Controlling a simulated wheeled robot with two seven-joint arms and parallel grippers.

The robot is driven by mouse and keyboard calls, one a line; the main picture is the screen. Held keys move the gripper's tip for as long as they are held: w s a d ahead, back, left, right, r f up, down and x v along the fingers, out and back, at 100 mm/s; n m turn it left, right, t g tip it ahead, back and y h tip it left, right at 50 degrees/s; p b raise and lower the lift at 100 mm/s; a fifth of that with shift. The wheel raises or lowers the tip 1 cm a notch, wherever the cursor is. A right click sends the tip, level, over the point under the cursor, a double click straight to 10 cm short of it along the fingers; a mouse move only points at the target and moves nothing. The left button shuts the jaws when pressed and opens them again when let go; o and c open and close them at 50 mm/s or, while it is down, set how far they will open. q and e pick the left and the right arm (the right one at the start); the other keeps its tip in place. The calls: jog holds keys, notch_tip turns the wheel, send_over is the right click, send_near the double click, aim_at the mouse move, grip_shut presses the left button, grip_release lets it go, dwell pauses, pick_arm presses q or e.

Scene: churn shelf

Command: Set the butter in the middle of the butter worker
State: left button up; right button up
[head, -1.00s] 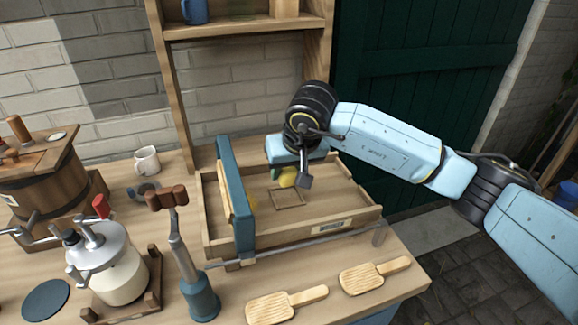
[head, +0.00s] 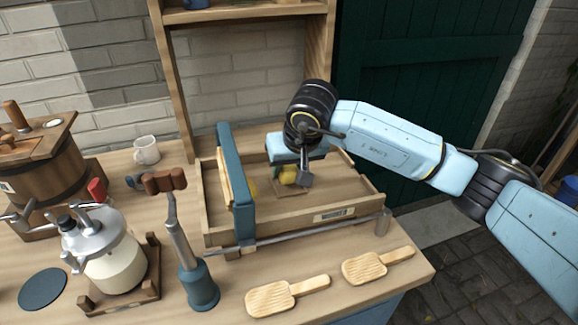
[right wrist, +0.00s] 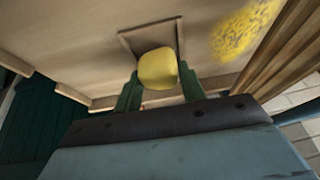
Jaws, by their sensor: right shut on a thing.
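The butter is a yellow lump (head: 288,176) between the fingers of my right gripper (head: 291,177). In the right wrist view the butter (right wrist: 158,69) sits between the two green fingers of the right gripper (right wrist: 160,88), which are shut on it. The butter worker is a wooden tray (head: 335,217) with a blue upright frame (head: 236,190) at its left. A square outline (right wrist: 124,38) is marked on its floor. The butter is over or at this square; I cannot tell whether it touches the floor. My left gripper is not in view.
A yellow patch (right wrist: 245,30) lies on the tray floor beside the roller. Two ribbed wooden paddles (head: 270,299) lie in front. A blue-based tool (head: 200,288), a metal-lidded jar (head: 118,262), a white mug (head: 146,150) and a wooden churn (head: 45,170) stand left.

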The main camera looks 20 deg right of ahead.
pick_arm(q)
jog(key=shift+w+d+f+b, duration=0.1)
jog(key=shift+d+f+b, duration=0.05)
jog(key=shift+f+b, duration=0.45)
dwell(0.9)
pick_arm(e)
jog(key=shift+s+d+f, duration=0.1)
jog(key=shift+d+f, duration=0.05)
jog(key=shift+f, duration=0.05)
dwell(0.5)
jog(key=shift+d+f+b, duration=0.2)
jog(key=shift+f+b, duration=0.4)
jog(key=shift+b, duration=0.05)
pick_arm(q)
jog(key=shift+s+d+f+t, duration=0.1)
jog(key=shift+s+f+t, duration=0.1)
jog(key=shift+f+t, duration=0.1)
